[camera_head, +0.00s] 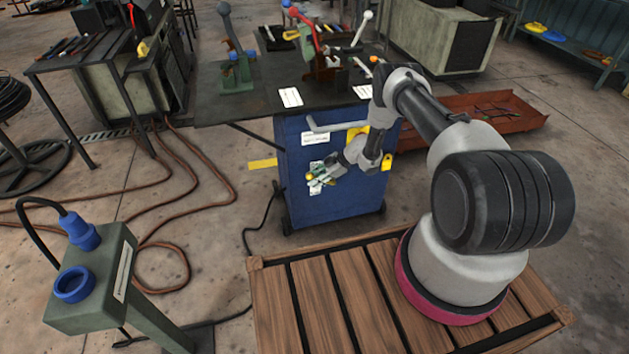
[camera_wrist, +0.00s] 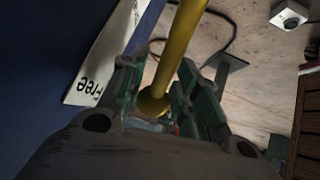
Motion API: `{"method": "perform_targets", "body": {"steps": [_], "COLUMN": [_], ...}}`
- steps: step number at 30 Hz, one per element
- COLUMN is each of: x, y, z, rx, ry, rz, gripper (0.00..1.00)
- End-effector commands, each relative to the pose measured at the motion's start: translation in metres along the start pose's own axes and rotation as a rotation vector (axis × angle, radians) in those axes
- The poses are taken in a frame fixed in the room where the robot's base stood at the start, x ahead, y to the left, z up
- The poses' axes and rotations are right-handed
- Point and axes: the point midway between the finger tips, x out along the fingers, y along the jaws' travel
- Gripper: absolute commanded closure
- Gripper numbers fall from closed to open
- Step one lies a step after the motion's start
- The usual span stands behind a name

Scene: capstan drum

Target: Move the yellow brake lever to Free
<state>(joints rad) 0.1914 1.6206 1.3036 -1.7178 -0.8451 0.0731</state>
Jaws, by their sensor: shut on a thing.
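The yellow brake lever (camera_wrist: 177,55) runs down from the top of the wrist view to a rounded end between my green fingers. My gripper (camera_wrist: 158,100) is closed around this end of the lever. A white label reading "Free" (camera_wrist: 88,82) is on the blue surface left of the lever, apart from it. In the head view my gripper (camera_head: 322,176) is low in front of the blue cabinet (camera_head: 345,195). The lever cannot be made out clearly there. A second lever label cannot be read.
A red tray (camera_head: 490,112) lies on the floor at right. Hoses (camera_head: 190,195) cross the floor at left. A green post (camera_head: 95,285) with blue sockets stands at front left.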

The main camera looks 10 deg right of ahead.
Motion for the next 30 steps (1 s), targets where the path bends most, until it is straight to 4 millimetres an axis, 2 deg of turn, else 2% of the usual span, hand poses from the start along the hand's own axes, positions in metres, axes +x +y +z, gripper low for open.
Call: {"method": "perform_targets", "body": {"steps": [11, 12, 15, 25, 30], "x": [-0.001, -0.001, -0.001, -0.002, -0.018], "y": [0.0, 0.0, 0.0, 0.0, 0.001], "z": [0.0, 0.0, 0.0, 0.0, 0.0], "rx": [0.002, 0.002, 0.002, 0.001, 0.002], "ry": [0.007, 0.007, 0.006, 0.005, 0.005], "rz": [0.001, 0.001, 0.001, 0.001, 0.003], "gripper": [1.0, 0.66, 0.48, 0.46, 0.46]}}
